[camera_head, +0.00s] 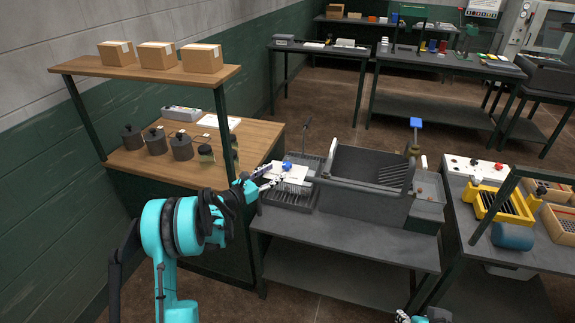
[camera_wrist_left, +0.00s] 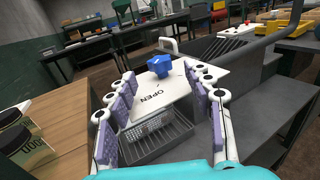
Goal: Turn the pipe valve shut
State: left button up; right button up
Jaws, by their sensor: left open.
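A blue valve knob (camera_wrist_left: 160,65) sits on a white plate marked "OPEN" (camera_wrist_left: 155,98) in the left wrist view. In the head view the blue knob (camera_head: 287,166) and the white plate (camera_head: 292,174) are over the left end of the grey sink unit. My left gripper (camera_head: 268,176) is open just left of the plate. In the left wrist view its fingers (camera_wrist_left: 167,84) stand either side of the plate, with the knob ahead between the tips; I cannot tell if they touch. A little of my right gripper (camera_head: 408,318) shows at the bottom edge; its jaws are unclear.
The grey basin (camera_head: 362,185) is right of the plate. A second blue handle (camera_head: 415,122) stands on a brass fitting at its right. Left is a wooden bench (camera_head: 262,138) with dark pots (camera_head: 181,147) and a shelf post. A slotted grey drainer (camera_wrist_left: 160,138) lies below the plate.

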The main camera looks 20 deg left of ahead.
aim_at(283, 167)
pick_arm(q)
jog(key=b+x, duration=0.1)
jog(key=x, duration=0.5)
jog(key=shift+w+f, duration=0.1)
jog(key=shift+w, duration=0.1)
jog(key=shift+w+d+b, duration=0.3)
jog(key=shift+w+b, duration=0.05)
jog(key=shift+w, duration=0.1)
jog(key=shift+c, duration=0.3)
grip_shut()
